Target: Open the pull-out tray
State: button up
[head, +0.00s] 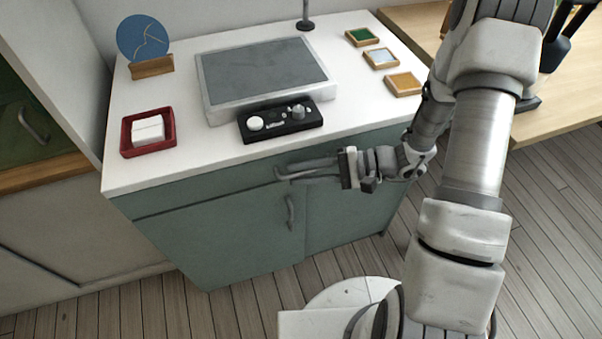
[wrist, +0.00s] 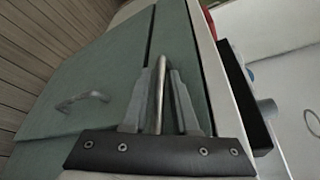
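The pull-out tray's green front (head: 200,196) is the narrow band under the white worktop, above a dark seam. It looks flush with the cabinet, so the tray is closed. It also shows in the wrist view (wrist: 183,38). My gripper (head: 282,173) is at this front, near its right part. In the wrist view my gripper's two grey fingers (wrist: 160,75) stand apart, one on each side of a metal bar handle (wrist: 160,92). I see narrow gaps between the bar and the fingers. In the head view my fingers mostly hide this handle.
A cabinet door with its own handle (head: 290,212) is below the tray front. On the worktop (head: 180,95) are a red dish (head: 127,150), a grey slab (head: 262,75), a black control box (head: 278,124) and several small square trays. Wooden floor (head: 335,262) lies open in front.

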jog(key=shift+a, duration=0.15)
grip_shut()
dwell(1.4)
